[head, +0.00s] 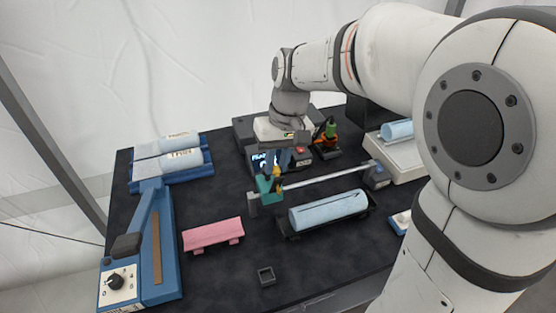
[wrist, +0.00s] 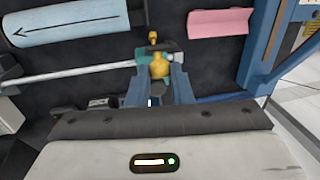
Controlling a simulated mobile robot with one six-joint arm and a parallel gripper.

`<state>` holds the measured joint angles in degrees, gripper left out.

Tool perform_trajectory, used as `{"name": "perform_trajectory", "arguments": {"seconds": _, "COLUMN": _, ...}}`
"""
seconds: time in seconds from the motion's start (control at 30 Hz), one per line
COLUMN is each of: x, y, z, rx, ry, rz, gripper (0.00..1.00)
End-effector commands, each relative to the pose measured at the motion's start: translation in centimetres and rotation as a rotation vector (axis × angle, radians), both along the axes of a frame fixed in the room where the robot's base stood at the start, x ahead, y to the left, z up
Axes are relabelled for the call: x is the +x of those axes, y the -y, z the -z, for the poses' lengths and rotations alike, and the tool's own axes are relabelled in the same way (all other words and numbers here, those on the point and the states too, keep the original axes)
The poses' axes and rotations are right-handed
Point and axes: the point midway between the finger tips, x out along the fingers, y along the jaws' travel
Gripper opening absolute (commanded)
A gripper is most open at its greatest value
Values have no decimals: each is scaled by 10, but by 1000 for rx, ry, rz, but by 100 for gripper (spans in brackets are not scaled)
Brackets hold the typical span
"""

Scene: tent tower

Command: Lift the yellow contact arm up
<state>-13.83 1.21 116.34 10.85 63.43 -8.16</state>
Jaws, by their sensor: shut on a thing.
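The yellow contact arm (wrist: 159,64) shows as a small yellow knob between the blue fingertips of my gripper (wrist: 159,78) in the wrist view. My gripper is shut on it. It sits at a teal carriage (wrist: 171,52), and it also shows in the head view (head: 277,171) above the teal carriage (head: 265,186). The carriage is on a silver rail (head: 325,177) near the table's middle. In the head view my gripper comes down from behind the carriage, and its fingertips are small and partly hidden. The lower part of the contact arm is hidden by the fingers.
A light-blue roll (head: 328,211) lies in a dark tray in front of the rail. A pink piece (head: 213,235) is to the left, beside a blue lever device (head: 150,250). White-blue rolls (head: 170,157) lie at back left.

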Motion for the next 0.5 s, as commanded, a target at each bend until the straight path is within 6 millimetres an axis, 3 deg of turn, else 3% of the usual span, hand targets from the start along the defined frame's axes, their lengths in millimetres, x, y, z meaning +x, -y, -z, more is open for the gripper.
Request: {"name": "perform_trajectory", "arguments": {"seconds": 0.5, "x": 7, "y": -2, "z": -1, "rx": 0, "ry": 1, "rz": 1, "gripper": 0}}
